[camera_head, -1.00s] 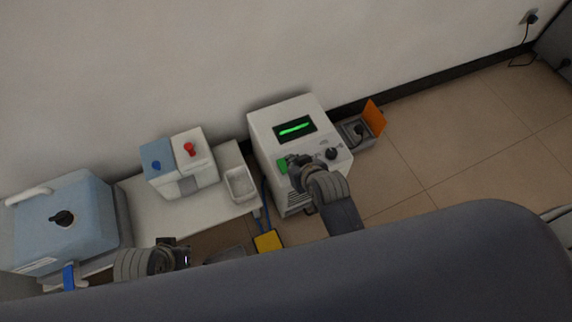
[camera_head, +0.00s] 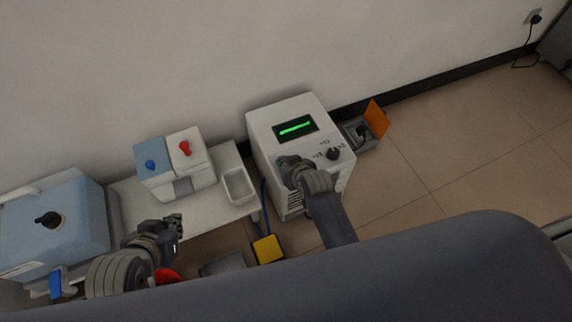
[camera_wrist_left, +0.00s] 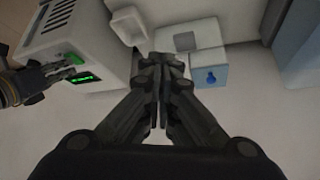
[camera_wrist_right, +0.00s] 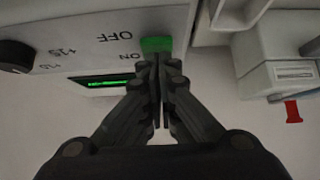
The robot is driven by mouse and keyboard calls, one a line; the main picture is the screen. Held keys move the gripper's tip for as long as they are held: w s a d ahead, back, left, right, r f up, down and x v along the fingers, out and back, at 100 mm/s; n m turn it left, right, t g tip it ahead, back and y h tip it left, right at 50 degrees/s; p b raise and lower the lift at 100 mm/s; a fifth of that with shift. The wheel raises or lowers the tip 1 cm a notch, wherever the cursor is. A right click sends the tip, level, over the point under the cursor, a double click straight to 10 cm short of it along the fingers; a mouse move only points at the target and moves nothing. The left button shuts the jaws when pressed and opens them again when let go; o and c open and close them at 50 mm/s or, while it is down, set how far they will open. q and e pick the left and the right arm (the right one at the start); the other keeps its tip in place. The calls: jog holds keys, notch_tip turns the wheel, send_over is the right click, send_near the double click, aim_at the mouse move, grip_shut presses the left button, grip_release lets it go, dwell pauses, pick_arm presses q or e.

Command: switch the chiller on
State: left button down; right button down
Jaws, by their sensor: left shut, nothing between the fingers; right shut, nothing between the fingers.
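The chiller (camera_head: 262,120) is a white box by the wall with a lit green display (camera_head: 295,128) and a dark knob (camera_head: 333,154). Its green switch (camera_wrist_right: 155,44) shows in the right wrist view beside ON and OFF markings. My right gripper (camera_head: 287,163) is shut and empty, its tips right at the green switch; I cannot tell whether they touch. In the head view it covers most of the switch. The switch also shows in the left wrist view (camera_wrist_left: 75,58). My left gripper (camera_head: 176,221) is shut and empty, in front of the side table.
A white table (camera_head: 222,205) left of the chiller carries a blue-and-white device (camera_head: 188,155) with blue and red knobs and a white tray (camera_head: 239,186). A blue machine (camera_head: 75,210) stands far left. A grey box with an orange lid (camera_head: 376,118) is right of the chiller.

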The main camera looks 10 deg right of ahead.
pick_arm(q)
jog(key=shift+w+d+r, duration=0.1)
jog(key=shift+w, duration=0.05)
pick_arm(e)
jog(key=shift+f, duration=0.25)
jog(key=shift+s+f+t+b, duration=0.15)
jog(key=shift+t+b, duration=0.15)
jog(key=shift+t, duration=0.1)
pick_arm(q)
jog(key=shift+w+d+r+t+h, duration=0.2)
jog(key=shift+w+r+t, duration=0.15)
jog(key=shift+w, duration=0.25)
jog(key=shift+w+d+r+t+h, duration=0.1)
jog(key=shift+w+d+r+t, duration=0.1)
jog(key=shift+w+r+t, duration=0.3)
jog(key=shift+f, duration=0.15)
